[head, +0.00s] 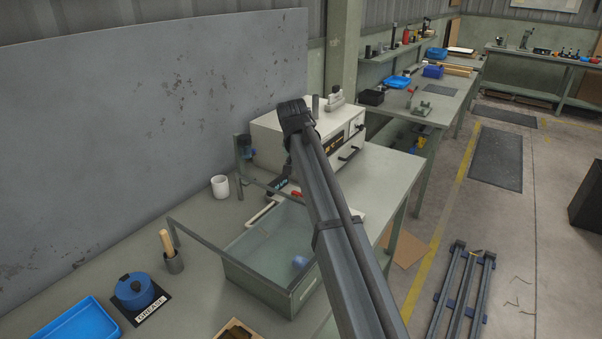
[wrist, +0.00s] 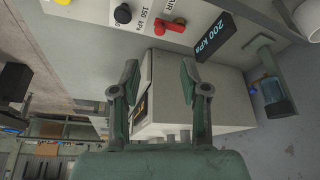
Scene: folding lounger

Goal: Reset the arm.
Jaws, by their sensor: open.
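My gripper (wrist: 160,82) shows in the wrist view with its two green fingers spread apart and nothing between them. It hangs in front of a pale panel with a red lever (wrist: 172,31), a black knob (wrist: 122,13) and a dark display reading 200 kPa (wrist: 207,40). The fingertips look apart from these parts. In the head view my arm (head: 335,230) reaches up from the bottom across the bench, its elbow bent in front of a cream cabinet (head: 280,135). My gripper is hidden there behind the arm.
A white mug (head: 220,187), a blue grease pot (head: 134,290), a wooden-handled tool in a holder (head: 174,262) and a blue tray (head: 80,322) are on the bench.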

